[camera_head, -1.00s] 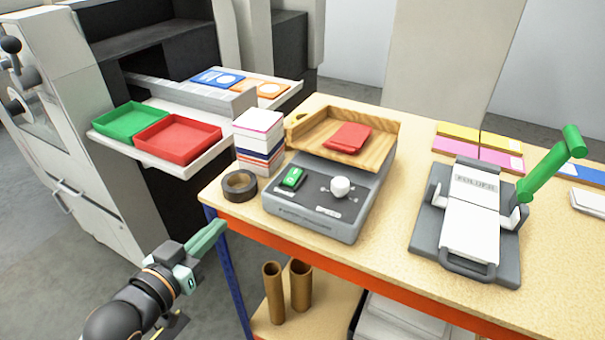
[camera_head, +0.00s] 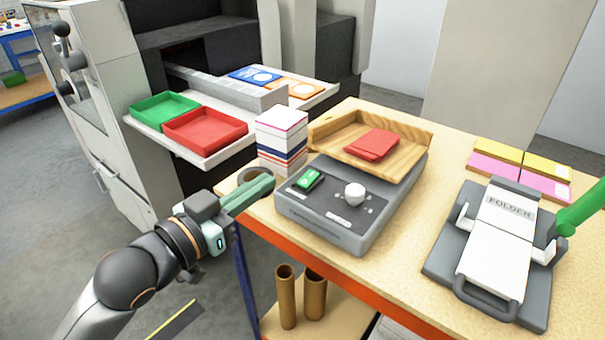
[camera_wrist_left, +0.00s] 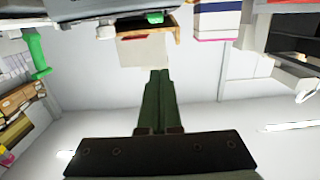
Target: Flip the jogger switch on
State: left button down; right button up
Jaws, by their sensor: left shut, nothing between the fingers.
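The jogger is a grey box (camera_head: 335,228) with a wooden tray (camera_head: 401,166) on top, standing near the table's front left edge. Its green rocker switch (camera_head: 308,180) sits at the left of the dark front panel, beside a white knob (camera_head: 355,193). My left gripper (camera_head: 265,184) is shut and empty, its green fingers pointing right toward the switch, a short gap away. The fingers hide part of the tape roll. In the left wrist view the shut fingers (camera_wrist_left: 158,84) show in the middle, with the green switch (camera_wrist_left: 154,18) at the top edge. My right gripper is not in view.
A stack of cards (camera_head: 282,138) stands left of the jogger, with a dark tape roll (camera_head: 243,176) near it. A folder machine (camera_head: 497,240) with a green handle stands at the right. Red (camera_head: 205,131) and green (camera_head: 163,109) trays lie behind on a shelf.

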pick_arm(q)
jog(key=shift+w, duration=0.1)
send_over(302, 184)
jog(key=shift+s+a+f, duration=0.25)
jog(key=shift+s+a, duration=0.05)
jog(key=f, duration=0.2)
jog(key=shift+w+d+f, duration=0.2)
jog(key=shift+w+f, duration=0.05)
jog(key=shift+f, duration=0.05)
jog(key=shift+w+f, duration=0.1)
jog(key=shift+f, duration=0.6)
